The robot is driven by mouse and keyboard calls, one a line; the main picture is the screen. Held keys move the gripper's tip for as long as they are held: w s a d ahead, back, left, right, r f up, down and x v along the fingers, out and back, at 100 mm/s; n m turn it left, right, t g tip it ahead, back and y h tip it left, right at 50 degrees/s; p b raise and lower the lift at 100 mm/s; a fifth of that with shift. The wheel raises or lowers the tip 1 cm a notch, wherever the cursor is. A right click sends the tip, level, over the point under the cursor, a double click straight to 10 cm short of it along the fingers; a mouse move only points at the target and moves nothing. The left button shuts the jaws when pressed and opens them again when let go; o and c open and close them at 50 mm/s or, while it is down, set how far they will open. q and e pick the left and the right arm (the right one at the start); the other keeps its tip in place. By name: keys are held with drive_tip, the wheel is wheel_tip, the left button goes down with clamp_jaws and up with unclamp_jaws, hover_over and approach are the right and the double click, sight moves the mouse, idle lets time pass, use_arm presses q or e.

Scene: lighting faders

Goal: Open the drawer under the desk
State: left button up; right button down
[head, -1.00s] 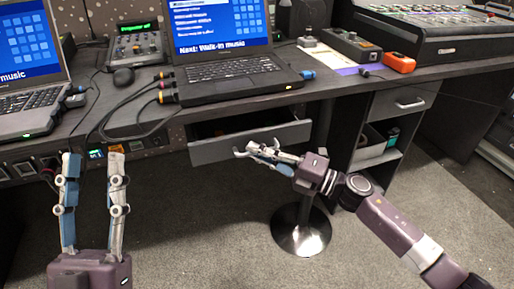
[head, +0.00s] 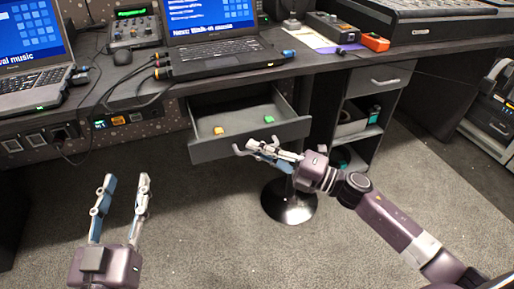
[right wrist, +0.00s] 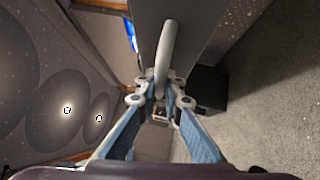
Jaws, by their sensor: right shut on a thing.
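The grey drawer (head: 225,149) under the desk (head: 285,72) is pulled partway out in the head view. A small yellow block (head: 218,130) and a small green block (head: 269,119) lie inside it. My right gripper (head: 262,148) is at the drawer front, shut on the light drawer handle (right wrist: 167,50), which shows between the fingers in the right wrist view. My left gripper (head: 125,180) is open and empty, with fingers apart, over the floor in front of the desk at the left.
Two laptops, a small console (head: 134,28), cables and an orange box (head: 375,42) are on the desktop. A side cabinet (head: 382,79) with its own closed drawer and open shelves stands right. A round metal base (head: 289,203) stands on the carpet below.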

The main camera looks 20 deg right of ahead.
drive_tip(key=c, duration=2.3)
unclamp_jaws()
drive_tip(key=shift+c, duration=0.2)
drive_tip(key=v, duration=1.2)
drive_tip(key=shift+a+r, duration=0.1)
